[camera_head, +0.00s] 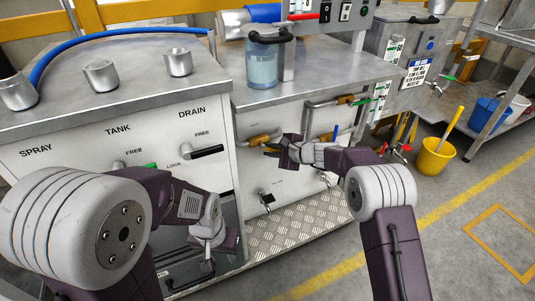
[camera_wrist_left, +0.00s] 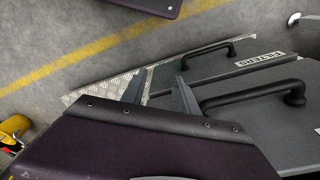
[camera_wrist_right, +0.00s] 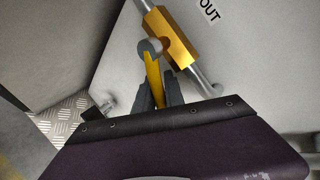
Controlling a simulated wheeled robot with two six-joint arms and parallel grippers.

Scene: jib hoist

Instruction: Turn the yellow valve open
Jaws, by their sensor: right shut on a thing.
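The yellow valve has a gold body (camera_head: 262,138) on a pipe at the white panel; it also shows in the right wrist view (camera_wrist_right: 172,38). Its yellow handle (camera_wrist_right: 153,72) hangs from a round grey pivot and lies at an angle to the pipe. My right gripper (camera_head: 277,150) is at the valve, and its fingers (camera_wrist_right: 158,98) are shut around the lower part of the handle. The handle's tip is hidden between them. My left gripper (camera_wrist_left: 160,80) is open and empty, low by the front cabinet, over dark drawers with black handles.
Another gold valve (camera_head: 345,99) with a green handle sits on a pipe to the upper right. A black drain lever (camera_head: 203,151) projects from the left panel. A glass jar (camera_head: 262,65) stands on the counter. A yellow bucket (camera_head: 436,156) stands on the floor at right.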

